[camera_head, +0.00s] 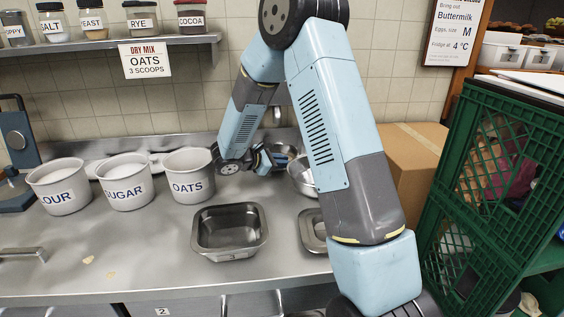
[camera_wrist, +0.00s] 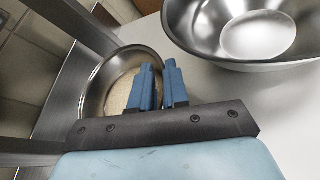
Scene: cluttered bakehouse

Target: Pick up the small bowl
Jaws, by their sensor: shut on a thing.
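The small bowl (camera_wrist: 97,84) is round shiny metal and shows in the wrist view left of centre, with something pale and beige inside. Its right part is hidden behind my fingers. In the head view the small bowl (camera_head: 286,150) is partly seen at the back of the counter. My gripper (camera_wrist: 158,68) has its blue fingers closed on the small bowl's near right rim. In the head view my gripper (camera_head: 264,160) reaches down to the bowl from the left.
A larger metal bowl (camera_wrist: 195,30) stands close on the right; it also shows in the head view (camera_head: 300,181), partly behind my arm. The oats tub (camera_head: 188,188) stands left. A metal pan (camera_head: 230,248) is in front. A cardboard box (camera_head: 410,165) and green crate (camera_head: 490,190) are right.

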